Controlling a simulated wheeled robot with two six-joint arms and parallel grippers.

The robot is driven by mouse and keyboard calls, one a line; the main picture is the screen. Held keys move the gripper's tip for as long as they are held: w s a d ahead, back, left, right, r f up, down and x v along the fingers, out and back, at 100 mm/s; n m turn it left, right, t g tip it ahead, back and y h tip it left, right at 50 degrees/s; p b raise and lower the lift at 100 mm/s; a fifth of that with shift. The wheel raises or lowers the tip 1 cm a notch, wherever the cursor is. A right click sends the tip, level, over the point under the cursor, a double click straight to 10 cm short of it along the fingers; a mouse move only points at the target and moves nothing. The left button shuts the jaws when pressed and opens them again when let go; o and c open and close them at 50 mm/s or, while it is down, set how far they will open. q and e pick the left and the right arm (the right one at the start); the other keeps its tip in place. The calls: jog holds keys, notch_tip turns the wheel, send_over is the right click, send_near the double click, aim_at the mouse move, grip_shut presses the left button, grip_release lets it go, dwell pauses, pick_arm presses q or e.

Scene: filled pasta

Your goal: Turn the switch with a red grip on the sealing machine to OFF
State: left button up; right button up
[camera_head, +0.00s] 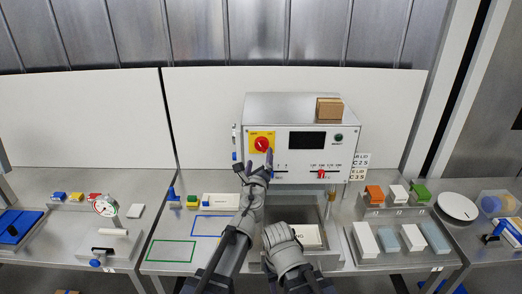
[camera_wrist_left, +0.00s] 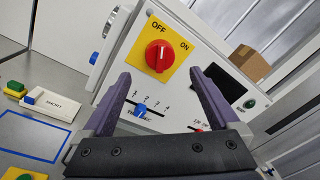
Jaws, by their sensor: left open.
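The sealing machine (camera_head: 225,108) is a white box with a sloped front panel. Its red-grip switch (camera_head: 262,144) sits on a yellow plate at the panel's left. In the left wrist view, the red grip (camera_wrist_left: 158,57) shows a white mark that appears to point up toward OFF, with ON to the right. My left gripper (camera_head: 260,160) is open and empty, just below the switch in the head view. In the wrist view its purple fingertips (camera_wrist_left: 159,80) stand either side of and below the red grip, apparently clear of it. My right gripper (camera_head: 283,240) is low in front of the machine; its jaws are unclear.
The panel also has a black display (camera_head: 307,140), a green button (camera_head: 339,137), a blue slider (camera_wrist_left: 141,109) and a red slider (camera_head: 321,174). A cardboard box (camera_head: 329,108) stands on top. Several coloured blocks and a white plate (camera_head: 457,206) lie at the right.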

aim_at(261, 147)
pick_arm(q)
jog(key=w, duration=0.7)
jog(key=shift+w+d, duration=0.15)
jog(key=shift+d, duration=0.15)
jog(key=shift+c, duration=0.4)
jog(key=c, duration=1.3)
jog(key=shift+n+b, duration=0.3)
jog(key=shift+n, duration=1.5)
jog(key=o, duration=1.4)
